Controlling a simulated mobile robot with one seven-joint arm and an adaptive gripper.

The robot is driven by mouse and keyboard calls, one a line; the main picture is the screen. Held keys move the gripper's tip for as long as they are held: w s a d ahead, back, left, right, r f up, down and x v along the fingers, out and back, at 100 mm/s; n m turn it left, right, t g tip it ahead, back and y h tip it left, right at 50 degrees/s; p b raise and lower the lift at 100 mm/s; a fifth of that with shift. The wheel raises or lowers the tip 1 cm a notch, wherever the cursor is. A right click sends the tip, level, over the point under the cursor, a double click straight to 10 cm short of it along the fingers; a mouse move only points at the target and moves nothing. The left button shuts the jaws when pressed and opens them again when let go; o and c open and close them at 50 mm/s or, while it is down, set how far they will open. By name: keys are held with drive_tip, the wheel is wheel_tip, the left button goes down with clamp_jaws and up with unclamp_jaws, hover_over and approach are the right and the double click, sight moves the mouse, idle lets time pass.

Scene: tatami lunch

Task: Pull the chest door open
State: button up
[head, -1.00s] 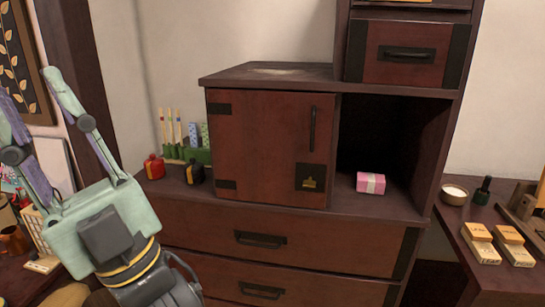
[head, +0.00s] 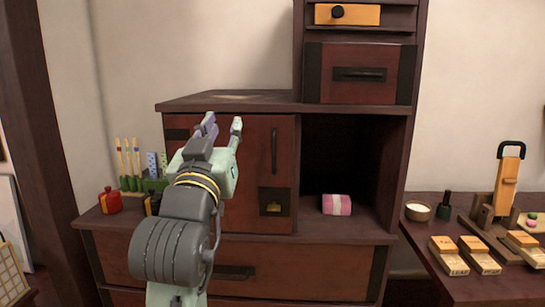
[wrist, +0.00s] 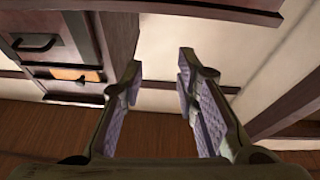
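The chest door (head: 255,190) is a reddish-brown panel with a dark vertical handle (head: 274,151) near its right edge and a dark latch plate (head: 274,201) low on the right. It looks shut. My gripper (head: 223,126) is in front of the door's upper left part, left of the handle, and hides some of the door. In the wrist view the two fingers of my gripper (wrist: 160,85) are apart with nothing between them. The wrist view does not clearly show the door handle.
An open compartment right of the door holds a pink box (head: 336,204). Red (head: 110,201) and black jars stand at the left on the chest's ledge. A side table at the right holds wooden boxes (head: 448,255) and a small bowl (head: 418,211). A drawer (head: 360,74) is above.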

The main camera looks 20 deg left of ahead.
sight(273, 148)
drive_tip(key=w+d+f+m+g+h, duration=0.3)
drive_tip(key=w+d+f+h, duration=0.15)
drive_tip(key=f, duration=0.25)
drive_tip(key=w, duration=0.5)
drive_tip(key=w+p, duration=0.1)
drive_tip(key=w, duration=0.4)
drive_tip(key=shift+w+a+r, duration=0.1)
drive_tip(key=shift+w+a, duration=0.1)
drive_tip(key=shift+w, duration=0.05)
drive_tip(key=shift+c, duration=0.6)
clamp_jaws()
